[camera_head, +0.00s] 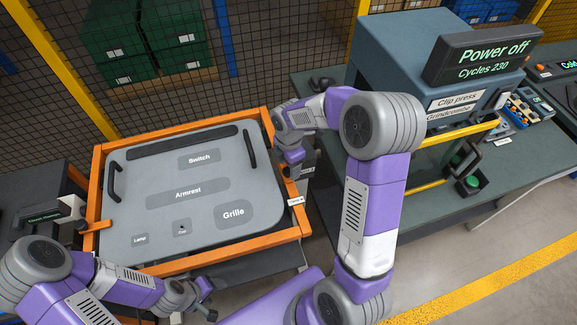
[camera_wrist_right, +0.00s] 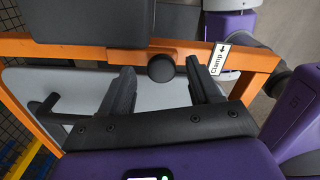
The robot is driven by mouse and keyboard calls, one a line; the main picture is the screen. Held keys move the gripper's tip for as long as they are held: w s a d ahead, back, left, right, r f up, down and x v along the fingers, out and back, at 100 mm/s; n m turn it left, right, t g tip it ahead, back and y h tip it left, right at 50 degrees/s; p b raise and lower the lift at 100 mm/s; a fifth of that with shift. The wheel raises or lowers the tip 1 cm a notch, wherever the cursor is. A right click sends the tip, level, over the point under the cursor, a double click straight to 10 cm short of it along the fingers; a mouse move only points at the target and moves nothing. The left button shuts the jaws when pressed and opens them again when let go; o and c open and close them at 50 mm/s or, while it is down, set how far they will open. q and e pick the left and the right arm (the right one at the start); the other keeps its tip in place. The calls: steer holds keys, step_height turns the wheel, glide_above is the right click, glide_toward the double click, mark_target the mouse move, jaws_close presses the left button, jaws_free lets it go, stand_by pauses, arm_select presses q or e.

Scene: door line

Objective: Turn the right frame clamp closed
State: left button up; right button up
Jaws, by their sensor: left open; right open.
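The right frame clamp shows in the right wrist view as an orange bar (camera_wrist_right: 190,49) with a round black knob (camera_wrist_right: 161,68), beside a dark block (camera_wrist_right: 85,25). A small white "Clamp" label with an arrow (camera_wrist_right: 219,59) is to its right; the label also shows in the head view (camera_head: 296,201). My right gripper (camera_wrist_right: 160,84) is open, its fingers on either side of the knob; contact cannot be told. In the head view my right gripper (camera_head: 291,154) is above the frame's right rail and hides much of the clamp. My left gripper (camera_head: 207,298) is open and empty at the lower left.
The orange frame (camera_head: 240,241) holds a grey panel (camera_head: 160,165) with labelled patches and black handles. Another clamp unit with a small green display (camera_head: 45,215) is at its left. A clip press (camera_head: 400,50) stands on the bench at right. Wire mesh fencing is behind.

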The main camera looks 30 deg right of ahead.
steer(key=shift+s+f, duration=0.15)
steer(key=shift+f, duration=0.2)
jaws_close()
steer(key=shift+n, duration=0.3)
steer(key=n+p, duration=0.3)
steer(key=n, duration=0.2)
steer(key=shift+r, duration=0.1)
steer(key=n+p, duration=0.1)
steer(key=n, duration=0.1)
steer(key=n+p, duration=0.1)
steer(key=shift+w+a+n+p, duration=0.1)
steer(key=shift+w+n+p, duration=0.1)
steer(key=shift+n+p, duration=1.1)
steer(key=shift+n, duration=0.3)
